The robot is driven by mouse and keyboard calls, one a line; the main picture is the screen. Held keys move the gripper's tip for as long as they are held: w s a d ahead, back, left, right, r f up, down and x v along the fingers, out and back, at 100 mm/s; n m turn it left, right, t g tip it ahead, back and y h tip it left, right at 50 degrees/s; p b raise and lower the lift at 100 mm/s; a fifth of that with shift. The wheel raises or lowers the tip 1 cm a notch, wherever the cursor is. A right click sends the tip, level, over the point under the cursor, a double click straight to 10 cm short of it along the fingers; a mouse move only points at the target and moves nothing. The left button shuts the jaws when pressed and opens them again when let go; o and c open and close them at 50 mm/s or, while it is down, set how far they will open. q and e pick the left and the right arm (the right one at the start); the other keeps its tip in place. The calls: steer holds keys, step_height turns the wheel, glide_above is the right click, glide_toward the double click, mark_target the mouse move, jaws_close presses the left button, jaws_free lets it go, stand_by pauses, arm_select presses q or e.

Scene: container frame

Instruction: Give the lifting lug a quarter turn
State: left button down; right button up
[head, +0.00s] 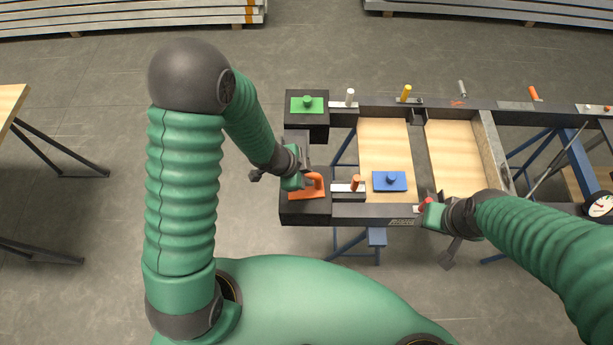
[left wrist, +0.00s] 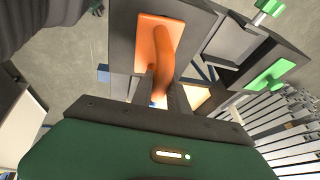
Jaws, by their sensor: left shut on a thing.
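The orange lifting lug (head: 317,181), a bent bar on an orange plate, sits on the black corner block (head: 304,212) at the frame's near left. In the left wrist view the lug (left wrist: 163,48) curves down from its plate to my fingers. My left gripper (head: 303,182) is shut on the lug's end; the fingertips (left wrist: 162,88) lie either side of it. My right gripper (head: 428,213) is at the frame's front rail, by a small red part (head: 424,205). Its fingers are too small and partly hidden to tell open from shut.
A green knobbed plate (head: 307,105) sits on the far left block. A blue knobbed plate (head: 389,181) lies on a wooden panel. An orange-topped pin (head: 356,184) stands close right of the lug. A white pin (head: 350,97) and a pressure gauge (head: 601,206) are farther off.

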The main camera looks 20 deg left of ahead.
arm_select(q)
steer(key=shift+s+f+n+t+y+b, duration=0.15)
steer(key=shift+n+t+y+b, duration=0.3)
steer(key=shift+n+b, duration=1.05)
steer(key=shift+b, duration=0.3)
steer(key=shift+f+n+y+b, duration=0.1)
steer(key=shift+n+y+b, duration=0.15)
steer(key=shift+n+b, duration=0.25)
steer(key=shift+n+y+b, duration=0.4)
steer(key=shift+n+b, duration=0.6)
steer(key=shift+b, duration=0.7)
steer(key=shift+n+t+y+b, duration=0.3)
steer(key=shift+n+b, duration=0.4)
steer(key=shift+b, duration=0.55)
steer(key=shift+a, duration=0.1)
